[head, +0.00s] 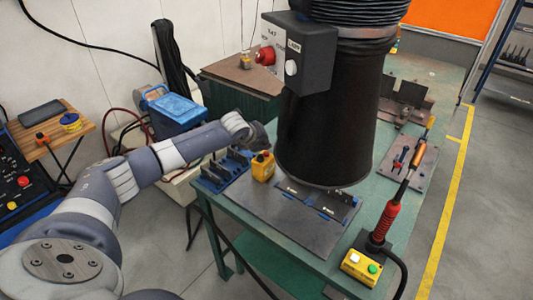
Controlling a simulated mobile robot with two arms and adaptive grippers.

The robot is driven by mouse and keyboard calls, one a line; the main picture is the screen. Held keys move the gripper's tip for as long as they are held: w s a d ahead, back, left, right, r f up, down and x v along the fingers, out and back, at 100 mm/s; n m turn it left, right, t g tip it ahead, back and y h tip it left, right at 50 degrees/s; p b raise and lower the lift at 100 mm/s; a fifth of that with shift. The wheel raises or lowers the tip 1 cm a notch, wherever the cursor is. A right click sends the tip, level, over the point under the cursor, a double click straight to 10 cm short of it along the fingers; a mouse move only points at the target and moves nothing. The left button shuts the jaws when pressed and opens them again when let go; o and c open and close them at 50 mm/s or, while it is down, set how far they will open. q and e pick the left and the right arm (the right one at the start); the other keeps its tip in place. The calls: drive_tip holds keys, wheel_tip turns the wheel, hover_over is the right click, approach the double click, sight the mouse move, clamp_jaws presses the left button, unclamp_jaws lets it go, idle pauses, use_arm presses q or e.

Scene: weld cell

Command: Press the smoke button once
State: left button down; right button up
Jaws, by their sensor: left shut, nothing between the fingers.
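A dark control box (305,55) is mounted on the side of the black extractor hood (330,135). It carries a red button (265,56) on its left face and a round white button (291,68) on its front. Small labels sit above them, too small to read surely, so I cannot tell which one is for smoke. My left gripper (262,136) is dark, shut and empty. It shows beside the hood's left side, well below the box and apart from both buttons. Its fingertips are partly hidden by the hood. My right gripper is not in view.
The green table (409,216) holds dark plates, a yellow block (262,166), a blue rack (222,173), a red-handled torch (384,222) and a yellow box with white and green buttons (359,267). A blue case (176,108) stands left. Floor is clear at right.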

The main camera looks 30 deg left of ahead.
sight(264, 153)
use_arm(q)
drive_tip(key=shift+f, duration=0.15)
idle(0.3)
drive_tip(key=shift+f, duration=0.25)
drive_tip(key=shift+f, duration=0.5)
idle(0.8)
drive_tip(key=shift+r+p, duration=0.9)
drive_tip(key=shift+p, duration=0.25)
wheel_tip(264, 153, up, 5)
drive_tip(key=p, duration=0.5)
